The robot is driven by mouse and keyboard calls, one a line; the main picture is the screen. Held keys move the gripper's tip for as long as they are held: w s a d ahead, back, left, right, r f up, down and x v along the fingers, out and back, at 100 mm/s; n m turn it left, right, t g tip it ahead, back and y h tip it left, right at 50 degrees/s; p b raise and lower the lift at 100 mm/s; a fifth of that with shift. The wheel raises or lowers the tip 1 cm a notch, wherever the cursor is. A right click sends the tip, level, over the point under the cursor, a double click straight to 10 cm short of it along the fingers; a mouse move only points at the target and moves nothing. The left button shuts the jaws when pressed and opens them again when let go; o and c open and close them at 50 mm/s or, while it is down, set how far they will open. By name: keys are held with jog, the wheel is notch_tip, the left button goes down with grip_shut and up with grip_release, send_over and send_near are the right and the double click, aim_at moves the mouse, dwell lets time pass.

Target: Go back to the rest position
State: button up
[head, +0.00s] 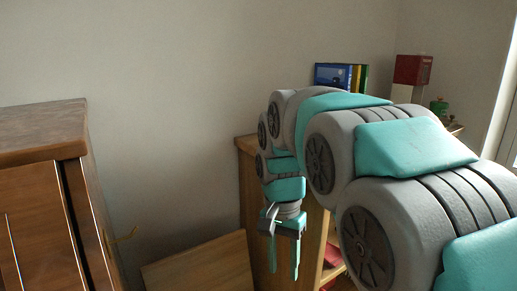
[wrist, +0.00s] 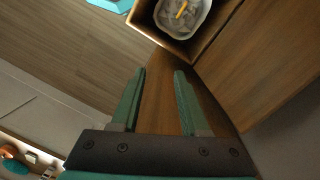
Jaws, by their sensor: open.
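My gripper (head: 283,272) hangs below my bent arm with its fingers pointing down. It is in front of the wooden shelf unit (head: 247,185) in the head view. In the wrist view the two green fingers of my gripper (wrist: 159,76) are spread apart with nothing between them. Beyond the fingertips is a brown wooden surface. My arm hides much of the shelf unit in the head view.
A dark wooden cabinet (head: 35,165) stands at the left. A low wooden panel (head: 200,268) is between it and the shelf. Colourful cases (head: 340,76) and a red box (head: 412,69) are on the shelf's top. An open wooden box (wrist: 148,26) holds a whitish container (wrist: 190,24).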

jog(key=s+d+f+n, duration=0.2)
jog(key=s+d+f, duration=0.1)
jog(key=s, duration=0.5)
jog(key=s+d+f+n, duration=0.2)
jog(key=s+d+f, duration=0.1)
jog(key=s, duration=0.5)
jog(key=s+d+f+n, duration=0.2)
jog(key=s+d+f, duration=0.2)
jog(key=s, duration=0.3)
jog(key=shift+s+g, duration=0.3)
jog(key=shift+s, duration=0.1)
jog(key=shift+a, duration=0.15)
